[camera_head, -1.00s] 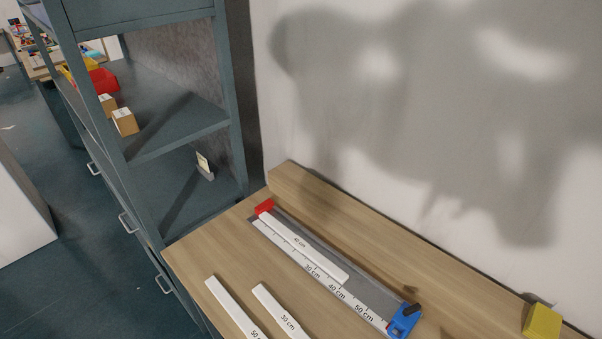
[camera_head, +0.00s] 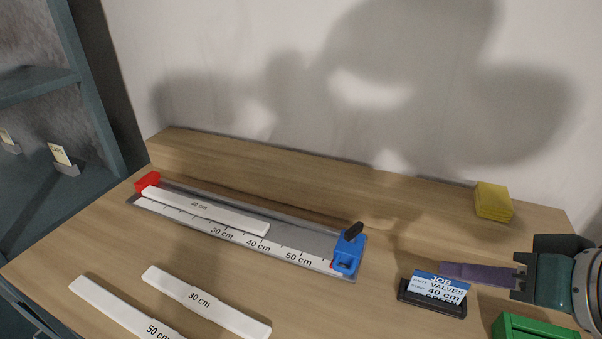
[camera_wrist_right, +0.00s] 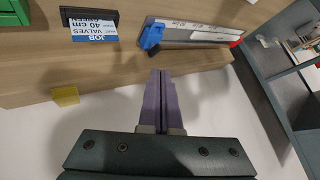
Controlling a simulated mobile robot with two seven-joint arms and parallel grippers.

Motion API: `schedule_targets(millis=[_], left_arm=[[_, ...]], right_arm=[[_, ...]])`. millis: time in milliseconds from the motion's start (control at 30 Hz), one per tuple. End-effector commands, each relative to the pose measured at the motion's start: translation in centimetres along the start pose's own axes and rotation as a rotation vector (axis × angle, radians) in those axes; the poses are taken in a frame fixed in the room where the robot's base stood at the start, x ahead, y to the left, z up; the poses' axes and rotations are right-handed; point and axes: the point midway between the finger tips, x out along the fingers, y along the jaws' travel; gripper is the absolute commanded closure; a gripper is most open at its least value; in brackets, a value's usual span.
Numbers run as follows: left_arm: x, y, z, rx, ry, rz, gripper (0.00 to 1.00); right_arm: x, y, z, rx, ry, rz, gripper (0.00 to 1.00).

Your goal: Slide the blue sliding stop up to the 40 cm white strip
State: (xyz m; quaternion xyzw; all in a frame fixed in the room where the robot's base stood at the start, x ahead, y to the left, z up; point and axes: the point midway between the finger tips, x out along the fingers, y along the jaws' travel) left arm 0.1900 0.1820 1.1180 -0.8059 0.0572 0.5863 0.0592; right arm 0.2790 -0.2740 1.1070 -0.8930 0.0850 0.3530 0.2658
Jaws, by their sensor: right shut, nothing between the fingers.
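The blue sliding stop (camera_head: 347,250) with a black knob sits at the right end of the grey measuring track (camera_head: 304,238), past the 50 cm mark. The white 40 cm strip (camera_head: 205,211) lies on the track, its left end by the red end stop (camera_head: 147,181). A gap separates its right end from the blue stop. My right gripper (camera_head: 446,268), with purple fingers, is shut and empty, to the right of the stop by the job card. The right wrist view shows its closed fingers (camera_wrist_right: 161,78) and the blue stop (camera_wrist_right: 151,35). My left gripper is not in view.
White 30 cm (camera_head: 205,301) and 50 cm (camera_head: 125,309) strips lie on the table in front of the track. A job card (camera_head: 437,289) reading 40 cm stands in a black holder. A yellow block (camera_head: 493,201) is at the back; a green bin (camera_head: 530,326) is front right.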

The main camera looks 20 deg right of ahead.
Motion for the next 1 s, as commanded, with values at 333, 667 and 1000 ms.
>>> schedule_targets(millis=[333,667,1000], left_arm=[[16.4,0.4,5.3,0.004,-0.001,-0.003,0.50],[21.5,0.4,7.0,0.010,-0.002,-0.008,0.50],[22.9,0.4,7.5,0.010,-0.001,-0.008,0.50]], right_arm=[[11.4,8.3,3.9,0.345,0.126,-0.245,1.00],[13.8,10.1,3.6,0.516,0.139,-0.408,1.00],[17.0,8.8,2.6,0.523,0.142,-0.419,1.00]])
